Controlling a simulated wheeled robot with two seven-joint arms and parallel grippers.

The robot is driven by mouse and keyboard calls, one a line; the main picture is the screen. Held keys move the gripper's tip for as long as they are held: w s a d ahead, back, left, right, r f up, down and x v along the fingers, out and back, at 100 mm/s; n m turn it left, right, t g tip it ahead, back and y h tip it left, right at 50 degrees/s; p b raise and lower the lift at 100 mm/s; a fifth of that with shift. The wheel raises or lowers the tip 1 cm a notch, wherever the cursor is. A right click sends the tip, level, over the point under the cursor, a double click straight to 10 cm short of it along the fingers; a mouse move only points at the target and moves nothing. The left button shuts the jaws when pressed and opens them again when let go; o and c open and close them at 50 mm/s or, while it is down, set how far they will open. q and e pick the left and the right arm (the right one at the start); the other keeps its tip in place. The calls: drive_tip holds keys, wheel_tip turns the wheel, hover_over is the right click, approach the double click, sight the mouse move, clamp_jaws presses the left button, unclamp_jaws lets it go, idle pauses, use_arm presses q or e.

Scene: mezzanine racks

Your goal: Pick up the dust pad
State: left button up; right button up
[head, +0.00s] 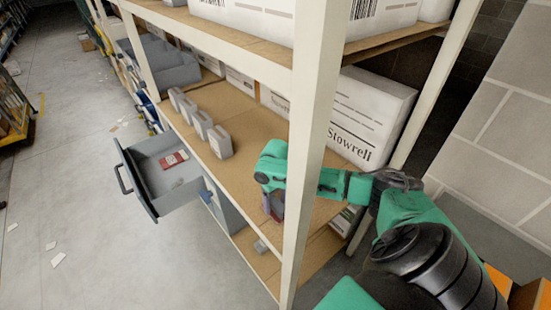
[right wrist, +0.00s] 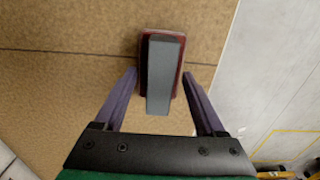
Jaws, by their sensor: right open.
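The dust pad (right wrist: 163,78) shows in the right wrist view as a long grey grip on a dark red base. It lies on a brown board shelf, between and beyond the two purple fingers. My right gripper (head: 272,214) is open and points down at it, with no finger seen touching it. In the head view the gripper hangs inside the rack, partly behind a white post. My left gripper is not in view.
The white rack post (head: 312,130) stands close to my right arm. Several grey blocks (head: 219,142) stand on the middle shelf. An open grey drawer (head: 165,172) holding a red item juts over the floor. A white Stowrell carton (head: 368,115) sits behind.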

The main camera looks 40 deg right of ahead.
sight(276, 202)
drive_tip(key=shift+s, duration=0.1)
clamp_jaws()
drive_tip(key=shift+r, duration=0.15)
wheel_tip(276, 202, up, 10)
drive_tip(key=shift+f+b, duration=0.1)
drive_tip(key=shift+b, duration=0.3)
drive_tip(key=c, duration=0.6)
unclamp_jaws()
drive_tip(key=shift+c, duration=0.2)
clamp_jaws()
